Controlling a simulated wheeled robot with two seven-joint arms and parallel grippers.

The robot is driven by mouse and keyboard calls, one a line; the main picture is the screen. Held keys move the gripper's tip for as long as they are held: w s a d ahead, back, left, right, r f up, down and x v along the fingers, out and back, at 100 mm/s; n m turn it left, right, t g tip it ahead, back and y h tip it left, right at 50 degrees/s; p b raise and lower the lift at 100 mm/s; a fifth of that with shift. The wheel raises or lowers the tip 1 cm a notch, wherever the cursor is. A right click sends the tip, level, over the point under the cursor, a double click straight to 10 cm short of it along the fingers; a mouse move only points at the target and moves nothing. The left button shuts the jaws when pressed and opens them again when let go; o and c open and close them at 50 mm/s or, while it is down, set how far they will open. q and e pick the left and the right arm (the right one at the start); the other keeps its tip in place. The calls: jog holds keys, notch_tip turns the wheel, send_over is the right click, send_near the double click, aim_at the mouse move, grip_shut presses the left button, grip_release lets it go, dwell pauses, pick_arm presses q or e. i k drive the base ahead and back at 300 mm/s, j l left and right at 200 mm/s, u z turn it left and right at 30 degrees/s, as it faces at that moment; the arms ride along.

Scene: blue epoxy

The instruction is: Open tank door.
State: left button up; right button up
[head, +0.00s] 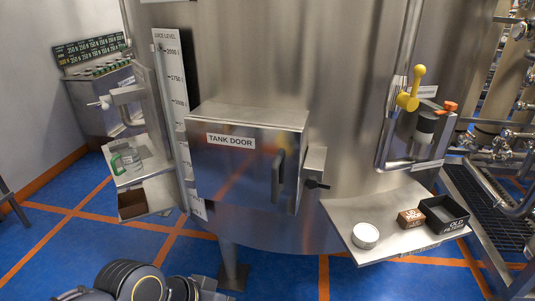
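The tank door (240,165) is a flat steel panel labelled "TANK DOOR" on the front of a large steel tank (300,65). It looks shut. A dark vertical handle (278,178) stands near its right edge. Just right of the door is a steel latch block (314,170) with a small dark lever (317,185). Neither gripper shows in the head view. Dark rounded parts at the bottom left look like my own arm, and nothing of mine touches the door.
A steel shelf (350,209) at the right holds a white bowl (365,236), a small brown box (411,218) and a black tray (444,214). A yellow valve handle (408,100) is above. Side shelves (150,171) stand at the left. Blue floor (285,270) is clear below the door.

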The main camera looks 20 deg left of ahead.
aim_at(249, 165)
jog(key=j+u, duration=0.15)
jog(key=u, duration=0.2)
jog(key=j+u, duration=0.2)
jog(key=u, duration=0.15)
jog(key=i+j+u, duration=0.1)
jog(key=u, duration=0.25)
